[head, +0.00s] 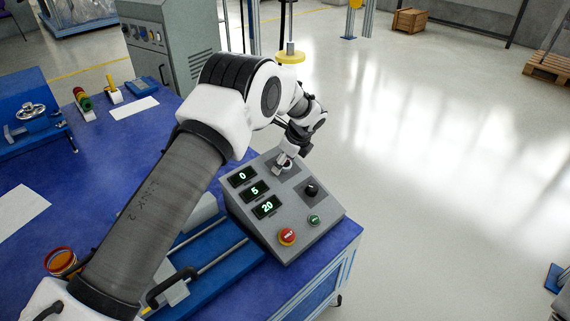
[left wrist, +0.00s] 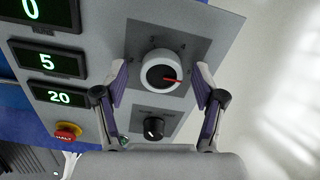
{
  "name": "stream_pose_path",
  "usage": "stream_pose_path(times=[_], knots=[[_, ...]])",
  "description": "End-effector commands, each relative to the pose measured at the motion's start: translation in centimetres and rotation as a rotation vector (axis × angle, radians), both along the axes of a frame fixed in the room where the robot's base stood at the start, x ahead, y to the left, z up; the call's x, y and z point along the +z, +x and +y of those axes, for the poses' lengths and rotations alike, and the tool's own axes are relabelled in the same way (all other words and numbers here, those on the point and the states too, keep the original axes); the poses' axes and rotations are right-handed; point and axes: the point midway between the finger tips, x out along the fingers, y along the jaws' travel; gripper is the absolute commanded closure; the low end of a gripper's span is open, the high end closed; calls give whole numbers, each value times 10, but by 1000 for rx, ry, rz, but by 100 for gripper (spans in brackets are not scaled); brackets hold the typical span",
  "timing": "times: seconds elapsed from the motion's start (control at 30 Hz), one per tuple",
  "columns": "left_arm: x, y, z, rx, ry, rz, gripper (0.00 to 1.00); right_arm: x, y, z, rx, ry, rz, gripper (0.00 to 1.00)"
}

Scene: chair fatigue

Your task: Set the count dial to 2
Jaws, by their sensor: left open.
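A grey control box (head: 275,215) stands on the blue table's corner, with displays (head: 255,191) reading 0, 5 and 20. A round pale grey dial with a red pointer (left wrist: 161,72) sits on a dark plate in the left wrist view. My left gripper (head: 282,163) is open over this dial, one finger on each side; contact is not clear. It also shows in the left wrist view (left wrist: 162,82). A smaller black knob (head: 311,190) is nearby. My right gripper is out of view.
A red stop button (head: 287,236) and a green button (head: 314,220) are on the box's near part. An orange-rimmed round container (head: 61,262) and paper are on the table.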

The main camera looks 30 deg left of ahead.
Motion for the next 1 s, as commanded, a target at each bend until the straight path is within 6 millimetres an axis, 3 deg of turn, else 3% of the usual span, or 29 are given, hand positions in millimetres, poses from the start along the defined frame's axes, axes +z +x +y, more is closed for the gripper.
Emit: stream_pose_path(times=[0.27,0.43,1.0], knots=[[-3,1,2,0,0,-1,30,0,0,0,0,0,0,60],[-3,1,2,0,0,-1,90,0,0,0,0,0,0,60],[-1,0,2,91,-12,-35,90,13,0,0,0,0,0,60]])
